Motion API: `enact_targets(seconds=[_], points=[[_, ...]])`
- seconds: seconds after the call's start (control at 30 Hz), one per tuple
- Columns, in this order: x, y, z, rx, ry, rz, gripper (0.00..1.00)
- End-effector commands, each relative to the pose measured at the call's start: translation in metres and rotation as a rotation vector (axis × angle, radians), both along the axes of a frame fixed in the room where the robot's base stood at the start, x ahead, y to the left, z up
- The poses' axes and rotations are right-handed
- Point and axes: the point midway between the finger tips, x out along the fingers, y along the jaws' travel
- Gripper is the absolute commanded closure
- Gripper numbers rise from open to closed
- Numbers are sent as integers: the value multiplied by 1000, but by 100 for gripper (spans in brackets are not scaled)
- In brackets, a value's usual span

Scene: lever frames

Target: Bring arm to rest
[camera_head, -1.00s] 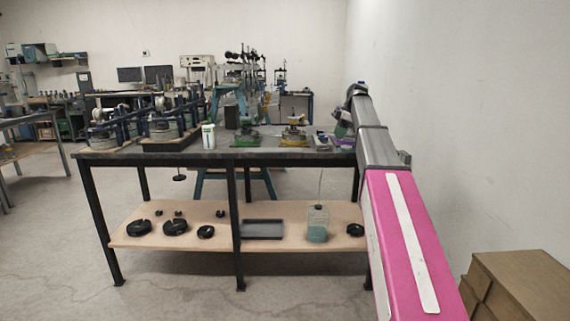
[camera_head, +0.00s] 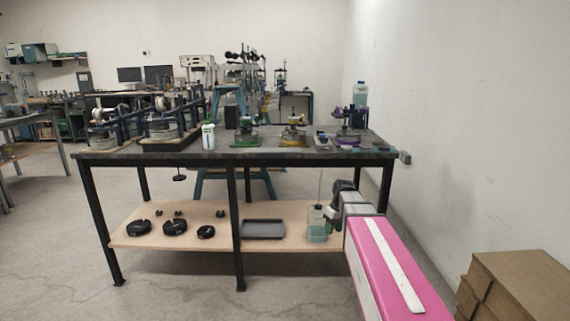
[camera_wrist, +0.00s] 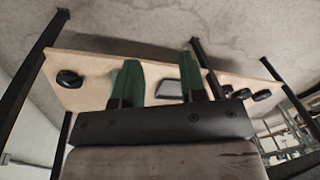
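My arm's pink link (camera_head: 385,262) reaches in from the bottom right in the head view. Its grey end and dark wrist are low, in front of the right part of the table's lower shelf (camera_head: 215,235). My gripper (camera_wrist: 160,60) shows in the wrist view as two green fingers standing well apart, with nothing held between them. The wooden shelf (camera_wrist: 95,65) appears beyond the fingers. Whether the fingers touch anything cannot be told. In the head view, the wrist overlaps the bottle on the shelf and hides the shelf's right end.
The dark tabletop (camera_head: 285,155) holds several lever frames, a white cup (camera_head: 208,136) and a clear bottle (camera_head: 360,95). The shelf holds black discs, a grey tray (camera_head: 263,229) and a bottle (camera_head: 317,228) of greenish liquid.

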Motion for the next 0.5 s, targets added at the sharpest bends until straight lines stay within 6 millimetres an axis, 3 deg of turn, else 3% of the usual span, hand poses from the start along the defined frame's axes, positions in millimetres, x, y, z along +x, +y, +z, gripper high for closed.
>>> enact_targets(seconds=[0.03, 0.3, 0.5], points=[[-27, 2, -17, -15, 12, -52, 62], [-119, 6, -84, -98, 35, -339, 62], [-159, 5, -108, -134, 34, -469, 62]])
